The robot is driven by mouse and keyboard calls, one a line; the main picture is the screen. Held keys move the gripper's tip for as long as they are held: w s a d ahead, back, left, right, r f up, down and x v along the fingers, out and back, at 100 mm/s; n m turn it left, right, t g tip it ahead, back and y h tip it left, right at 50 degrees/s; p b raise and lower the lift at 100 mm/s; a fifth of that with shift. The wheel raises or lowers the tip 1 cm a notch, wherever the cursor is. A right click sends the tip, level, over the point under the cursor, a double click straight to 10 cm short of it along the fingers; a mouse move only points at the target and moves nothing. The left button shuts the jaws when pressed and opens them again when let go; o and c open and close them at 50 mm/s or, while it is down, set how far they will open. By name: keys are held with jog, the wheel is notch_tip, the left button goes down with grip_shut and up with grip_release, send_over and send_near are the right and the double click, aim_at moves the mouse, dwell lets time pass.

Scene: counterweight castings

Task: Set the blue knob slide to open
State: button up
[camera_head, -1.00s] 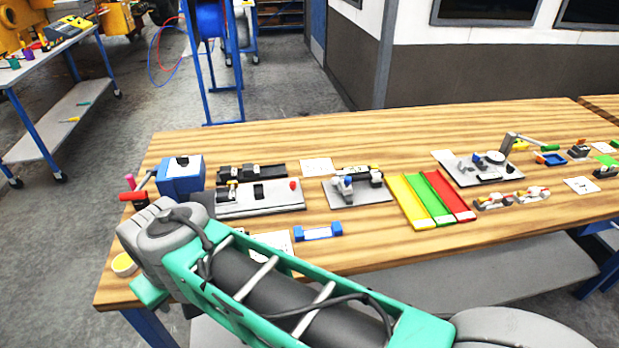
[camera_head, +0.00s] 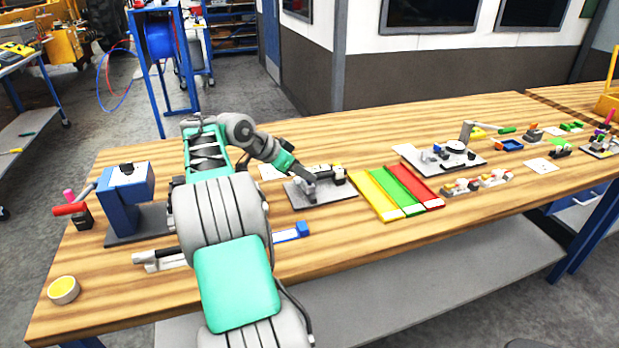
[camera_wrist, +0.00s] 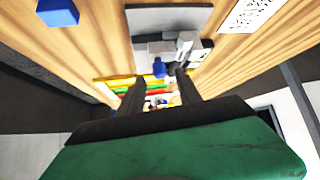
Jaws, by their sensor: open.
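The slide fixture is a grey plate (camera_head: 335,197) with grey blocks on it, near the middle of the bench in the head view. In the wrist view its plate (camera_wrist: 150,18) is at the top, and a blue knob (camera_wrist: 158,67) stands below the grey blocks. My gripper (camera_head: 308,190) is low over the plate. In the wrist view my open gripper (camera_wrist: 157,80) has one dark finger on each side of the blue knob; contact cannot be told. In the head view the gripper hides the knob, and the slide's position cannot be read.
Yellow, green and red strips (camera_head: 402,190) lie right of the plate. A blue block (camera_head: 302,230) lies in front. A blue press-like fixture (camera_head: 125,200) and a yellow cup (camera_head: 63,290) are at left.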

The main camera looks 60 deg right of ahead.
jog(key=x, duration=0.3)
jog(key=shift+d+f, duration=0.2)
jog(key=shift+c, duration=0.2)
grip_shut()
dwell(1.0)
jog(key=shift+s, duration=0.1)
